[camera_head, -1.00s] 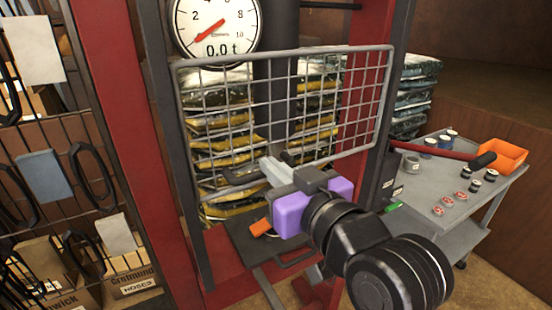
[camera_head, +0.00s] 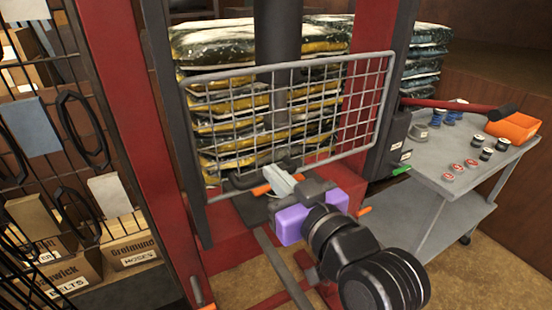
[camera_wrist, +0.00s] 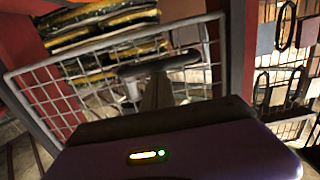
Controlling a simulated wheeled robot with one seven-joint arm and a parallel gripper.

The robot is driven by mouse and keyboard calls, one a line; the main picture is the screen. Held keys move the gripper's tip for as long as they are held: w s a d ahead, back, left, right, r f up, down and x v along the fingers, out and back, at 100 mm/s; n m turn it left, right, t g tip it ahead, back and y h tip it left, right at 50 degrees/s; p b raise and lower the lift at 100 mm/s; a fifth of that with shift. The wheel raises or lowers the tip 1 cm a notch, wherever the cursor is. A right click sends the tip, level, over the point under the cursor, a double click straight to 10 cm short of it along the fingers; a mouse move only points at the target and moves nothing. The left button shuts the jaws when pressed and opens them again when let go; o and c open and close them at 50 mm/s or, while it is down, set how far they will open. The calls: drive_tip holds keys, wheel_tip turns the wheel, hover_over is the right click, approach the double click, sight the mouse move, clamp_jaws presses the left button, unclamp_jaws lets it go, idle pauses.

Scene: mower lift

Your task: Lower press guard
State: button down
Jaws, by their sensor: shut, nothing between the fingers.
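The press guard (camera_head: 330,100) is a grey wire-mesh panel in a tube frame, hanging across the red press frame (camera_head: 137,110). A dark handle bar (camera_head: 242,182) sits at its lower edge. My gripper (camera_head: 282,178), with a purple body, is shut and empty at this lower edge, close beside the handle. In the wrist view the guard mesh (camera_wrist: 70,95) fills the middle, and the dark handle bar (camera_wrist: 172,64) lies just beyond the fingers (camera_wrist: 157,88). Whether the fingers touch the handle cannot be told.
Stacked bags (camera_head: 250,45) stand behind the press. Wire racking with boxes (camera_head: 132,255) is at left. An orange-tipped part (camera_head: 262,189) shows beside the fingers.

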wheel_tip(320, 180, down, 12)
drive_tip(key=b, duration=0.5)
drive_tip(key=shift+b, duration=0.4)
